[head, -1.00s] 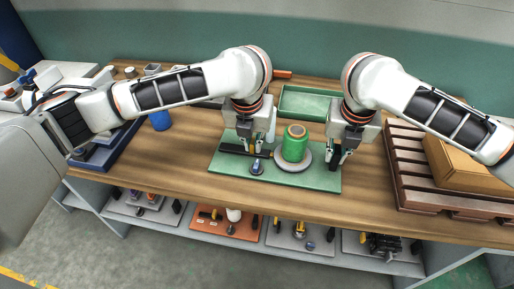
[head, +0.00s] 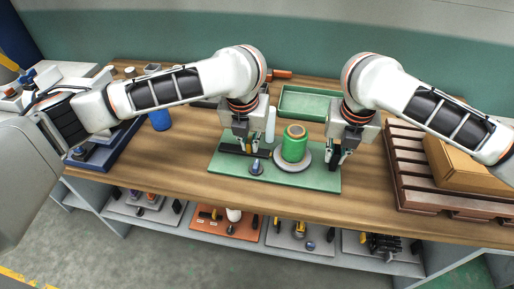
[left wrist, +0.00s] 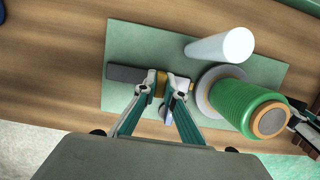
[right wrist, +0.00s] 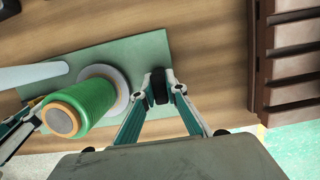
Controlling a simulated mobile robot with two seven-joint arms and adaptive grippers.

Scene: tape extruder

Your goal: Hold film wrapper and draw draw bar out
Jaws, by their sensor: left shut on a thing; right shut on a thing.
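The film wrapper, a green roll (head: 294,149) on a round pale base, stands upright on a green mat (head: 318,180). It also shows in the left wrist view (left wrist: 228,106) and the right wrist view (right wrist: 86,100). The draw bar (left wrist: 126,73), dark with a gold section, lies left of the roll. My left gripper (head: 247,148) is shut on it near the gold section, which its fingers partly hide. My right gripper (head: 340,153) is shut on a black piece (right wrist: 160,86) just right of the roll. I cannot tell how that piece joins the wrapper.
A pale cylinder (left wrist: 220,46) is on the mat behind the roll. A small dark knob (head: 256,168) sits in front of the bar. A green tray (head: 304,103) is behind, a slatted brown rack (head: 403,170) at right, and a blue cup (head: 160,120) at left.

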